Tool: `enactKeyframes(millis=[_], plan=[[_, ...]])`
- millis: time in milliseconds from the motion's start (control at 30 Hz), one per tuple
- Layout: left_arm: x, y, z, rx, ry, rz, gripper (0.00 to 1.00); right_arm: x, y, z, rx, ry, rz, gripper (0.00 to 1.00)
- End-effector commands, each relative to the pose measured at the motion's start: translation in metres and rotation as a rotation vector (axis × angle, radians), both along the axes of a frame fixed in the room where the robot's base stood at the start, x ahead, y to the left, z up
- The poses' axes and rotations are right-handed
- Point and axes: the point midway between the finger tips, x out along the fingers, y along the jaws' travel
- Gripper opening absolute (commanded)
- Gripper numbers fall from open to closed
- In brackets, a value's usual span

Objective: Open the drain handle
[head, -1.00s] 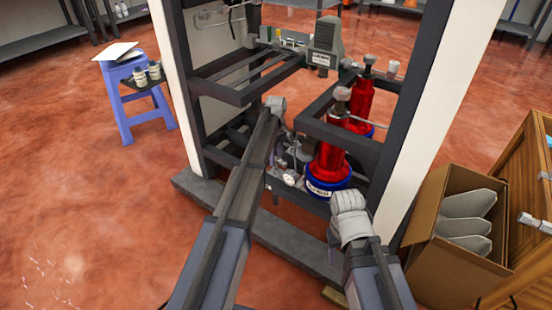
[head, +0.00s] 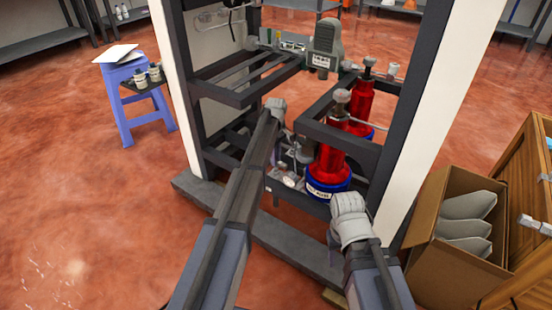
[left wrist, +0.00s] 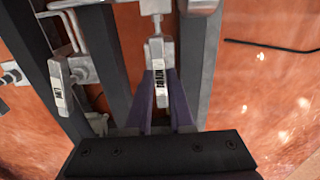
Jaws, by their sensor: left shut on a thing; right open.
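The drain handle (left wrist: 158,80), a pale grey lever with a DRAIN label, stands in the middle of the left wrist view. My left gripper (left wrist: 160,95) is shut on it, with one purple finger on each side. In the head view my left gripper (head: 284,155) reaches into the lower part of the dark frame, beside a red bottle, and the handle is hard to make out there. My right gripper (head: 333,238) is mostly hidden behind my right wrist, in front of the frame, apart from the handle.
A second labelled lever (left wrist: 60,85) stands left of the drain handle. Red bottles with blue bases (head: 328,185) stand in the dark frame (head: 345,145). A cardboard box (head: 455,250) is at the right, a blue stool (head: 125,100) at the left. Open floor lies front left.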

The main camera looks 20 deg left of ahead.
Motion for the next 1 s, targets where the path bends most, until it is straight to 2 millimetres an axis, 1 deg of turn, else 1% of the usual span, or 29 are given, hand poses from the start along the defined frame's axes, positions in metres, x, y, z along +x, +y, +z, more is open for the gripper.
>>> enactKeyframes(millis=[267,1000], plan=[[-0.0001,0.0000,0.0000,0.000,0.000,0.126,0.00,0.0000,0.0000,0.0000,0.000,0.000,0.000,0.50],[0.0000,0.0000,0.0000,0.000,0.000,0.816,0.00,0.0000,0.0000,0.0000,0.000,0.000,0.000,0.50]])
